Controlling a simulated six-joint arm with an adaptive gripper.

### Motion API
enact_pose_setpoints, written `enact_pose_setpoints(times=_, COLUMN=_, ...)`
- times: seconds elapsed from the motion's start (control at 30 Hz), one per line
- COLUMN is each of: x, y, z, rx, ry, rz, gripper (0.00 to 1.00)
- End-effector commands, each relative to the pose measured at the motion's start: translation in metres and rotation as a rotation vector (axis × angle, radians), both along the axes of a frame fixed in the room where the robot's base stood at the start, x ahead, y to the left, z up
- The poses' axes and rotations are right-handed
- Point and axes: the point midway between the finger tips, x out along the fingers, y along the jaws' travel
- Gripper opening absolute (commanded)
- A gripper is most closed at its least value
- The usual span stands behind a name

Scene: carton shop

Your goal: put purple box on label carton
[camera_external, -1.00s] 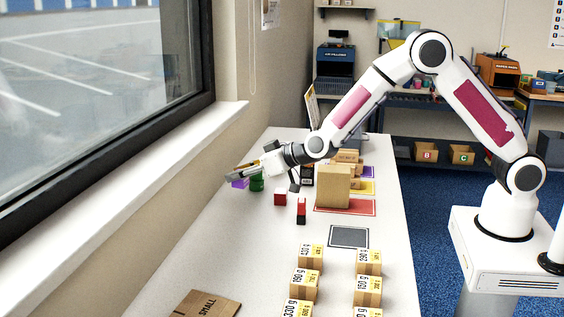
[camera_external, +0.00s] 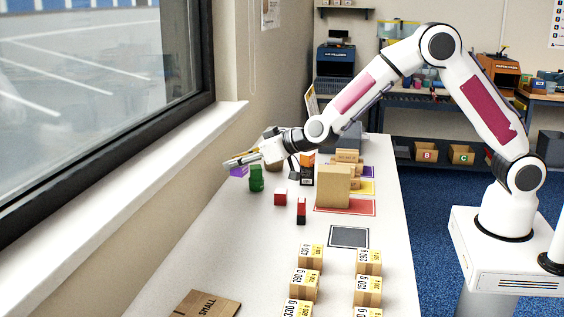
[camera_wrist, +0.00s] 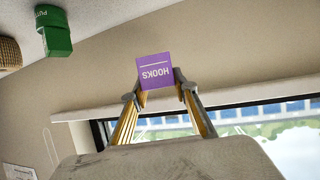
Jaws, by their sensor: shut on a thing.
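My gripper (camera_wrist: 161,92) is shut on the purple box (camera_wrist: 155,70), marked HOOKS, and holds it between its two fingertips in the wrist view. In the external view the purple box (camera_external: 238,171) hangs under my gripper (camera_external: 236,162) at the far left of the table, seemingly above its top. A large plain tan carton (camera_external: 333,186) stands mid-table. Smaller tan cartons with printed labels (camera_external: 348,156) are behind it. I cannot tell which one is the label carton.
A green can-like item (camera_external: 256,180) stands close right of the purple box. Red blocks (camera_external: 280,197) and dark items stand between it and the tan carton. Several weight-marked boxes (camera_external: 310,256) line the front. The window wall is close on the left.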

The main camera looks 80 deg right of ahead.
Motion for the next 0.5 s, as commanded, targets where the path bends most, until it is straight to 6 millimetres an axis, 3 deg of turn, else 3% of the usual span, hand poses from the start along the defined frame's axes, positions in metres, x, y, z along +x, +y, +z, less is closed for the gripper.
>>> enact_pose_setpoints(times=0.1, x=-0.005, y=0.002, z=0.024, rx=0.002, ry=-0.005, rz=-0.006, gripper=0.06)
enact_pose_setpoints(times=0.5, x=-0.036, y=-0.009, z=0.074, rx=0.001, ry=-0.004, rz=-0.081, gripper=0.06)
